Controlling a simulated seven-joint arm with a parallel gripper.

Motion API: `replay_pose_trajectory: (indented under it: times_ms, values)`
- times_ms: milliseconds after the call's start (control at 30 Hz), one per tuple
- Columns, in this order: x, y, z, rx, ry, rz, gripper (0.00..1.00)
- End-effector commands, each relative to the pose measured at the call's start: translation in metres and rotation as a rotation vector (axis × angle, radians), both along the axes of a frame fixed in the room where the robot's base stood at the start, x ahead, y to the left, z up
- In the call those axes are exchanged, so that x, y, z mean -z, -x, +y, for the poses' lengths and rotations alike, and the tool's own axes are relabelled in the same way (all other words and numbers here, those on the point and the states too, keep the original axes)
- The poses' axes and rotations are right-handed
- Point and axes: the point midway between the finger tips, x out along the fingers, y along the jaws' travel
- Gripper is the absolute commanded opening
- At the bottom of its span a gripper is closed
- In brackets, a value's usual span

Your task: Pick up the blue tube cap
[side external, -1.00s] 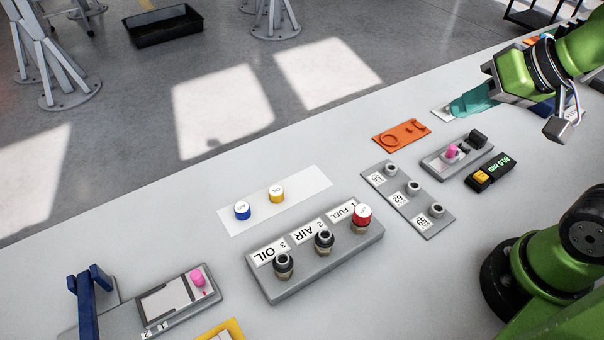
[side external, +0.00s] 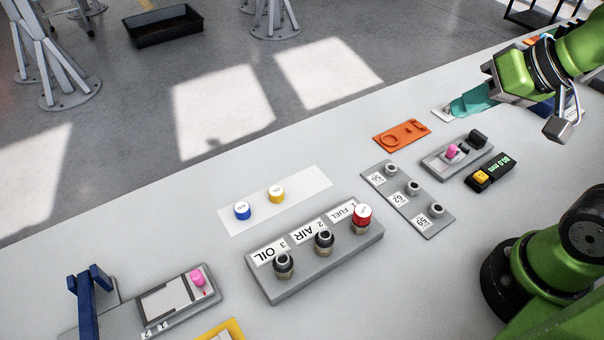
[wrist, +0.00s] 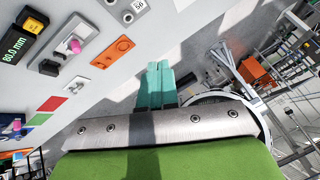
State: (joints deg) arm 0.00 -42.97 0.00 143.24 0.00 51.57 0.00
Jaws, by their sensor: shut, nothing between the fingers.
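The blue tube cap (side external: 242,211) stands upright on a white strip (side external: 318,181) on the bench in the side external view, left of a yellow cap (side external: 277,194). My gripper (side external: 454,110) is at the upper right of that view, well away from the blue cap. Its teal fingers are together and empty, and they also show in the wrist view (wrist: 160,68). The blue cap is not in the wrist view.
A grey block (side external: 293,289) labelled OIL, AIR and FUEL has a red cap (side external: 362,215) on its FUEL fitting.

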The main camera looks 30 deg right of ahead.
Motion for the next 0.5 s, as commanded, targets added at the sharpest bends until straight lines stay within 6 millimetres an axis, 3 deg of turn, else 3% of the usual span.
replay_pose_trajectory:
  times_ms: [67,400,500]
  values:
    - [0.0000,0.0000,0.0000,0.000,0.000,0.000,0.06]
    - [0.0000,0.0000,0.0000,0.000,0.000,0.000,0.58]
    - [0.0000,0.0000,0.0000,0.000,0.000,0.000,0.59]
